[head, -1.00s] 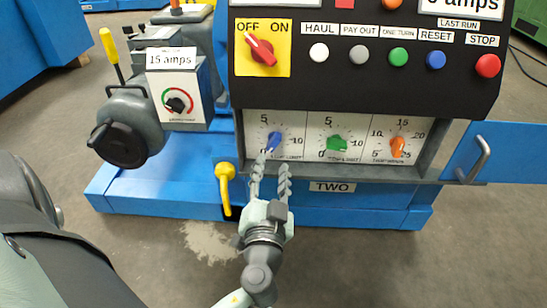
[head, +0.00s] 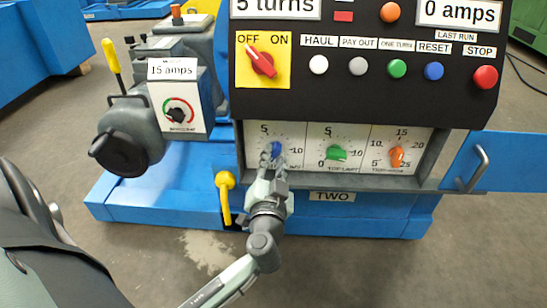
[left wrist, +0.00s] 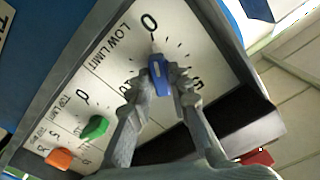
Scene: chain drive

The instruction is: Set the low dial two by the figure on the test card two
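The low dial of console two is the blue knob (head: 276,148) on the left of three white dial panels, above the "TWO" label (head: 332,196). In the left wrist view the blue knob (left wrist: 160,77) sits under "LOW LIMIT", its upper end toward the 0. My left gripper (head: 272,163) is at this knob. In the left wrist view its fingertips (left wrist: 160,80) lie close on both sides of the knob and look closed on it. No card marked as a test card is recognisable. My right gripper is not in view.
A green knob (head: 337,153) and an orange knob (head: 397,157) are to the right. Above are a red switch (head: 261,62) and several push buttons. A yellow hooked handle (head: 224,195) is left of my gripper. A blue door (head: 505,163) stands open at right.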

